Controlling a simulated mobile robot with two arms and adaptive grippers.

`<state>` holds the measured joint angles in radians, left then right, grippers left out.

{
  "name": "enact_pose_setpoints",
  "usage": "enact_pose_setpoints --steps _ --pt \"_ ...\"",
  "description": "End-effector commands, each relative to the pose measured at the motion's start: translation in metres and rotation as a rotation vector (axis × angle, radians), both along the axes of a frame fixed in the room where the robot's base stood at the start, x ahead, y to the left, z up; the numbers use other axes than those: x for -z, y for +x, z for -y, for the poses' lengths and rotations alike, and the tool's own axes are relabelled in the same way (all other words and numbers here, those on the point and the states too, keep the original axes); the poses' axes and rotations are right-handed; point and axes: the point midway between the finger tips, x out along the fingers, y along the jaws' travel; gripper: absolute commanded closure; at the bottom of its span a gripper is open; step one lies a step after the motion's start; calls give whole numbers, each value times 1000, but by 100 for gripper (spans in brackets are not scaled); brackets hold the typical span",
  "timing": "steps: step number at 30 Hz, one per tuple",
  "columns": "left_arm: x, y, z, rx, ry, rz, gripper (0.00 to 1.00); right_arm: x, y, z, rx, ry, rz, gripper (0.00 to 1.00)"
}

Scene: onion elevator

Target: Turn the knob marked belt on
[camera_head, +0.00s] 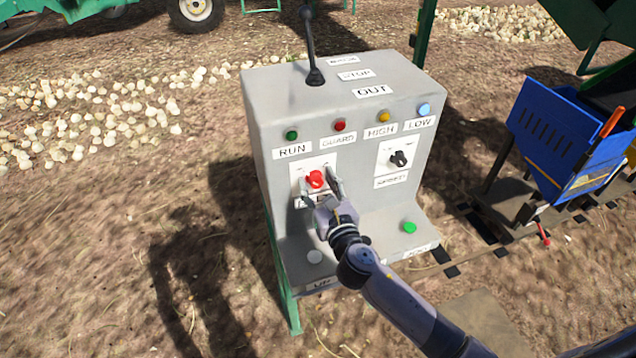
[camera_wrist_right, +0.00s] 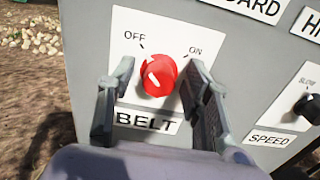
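The red belt knob (camera_head: 316,179) sits on a white plate on the front of the grey control box (camera_head: 290,225). In the right wrist view the red knob (camera_wrist_right: 158,75) has a white mark slanting to the upper left, toward OFF; ON is printed at the upper right. The BELT label (camera_wrist_right: 147,121) is below it. My right gripper (camera_head: 320,190) is at the knob, open, with one finger on each side of it. In the right wrist view the gripper (camera_wrist_right: 155,88) shows a gap at the left finger; contact at the right finger cannot be told. My left gripper is not in view.
A black speed knob (camera_head: 399,159) is right of the belt knob. A tall black lever (camera_head: 312,50) stands on top. A green button (camera_head: 409,227) and a pale button (camera_head: 314,256) are on the lower ledge. A blue crate (camera_head: 560,140) stands to the right.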

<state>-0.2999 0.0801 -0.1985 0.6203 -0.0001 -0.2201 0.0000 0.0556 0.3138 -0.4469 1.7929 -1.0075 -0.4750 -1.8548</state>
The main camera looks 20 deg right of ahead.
Motion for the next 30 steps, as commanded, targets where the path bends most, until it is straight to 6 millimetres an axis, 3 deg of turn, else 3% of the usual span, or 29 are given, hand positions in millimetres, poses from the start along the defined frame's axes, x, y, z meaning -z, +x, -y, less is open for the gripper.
enact_pose_setpoints --steps 20,30 --pt "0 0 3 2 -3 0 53 0 -1 0 0 0 0 100" --pt "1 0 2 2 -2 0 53 0 -1 0 0 35 -1 100"
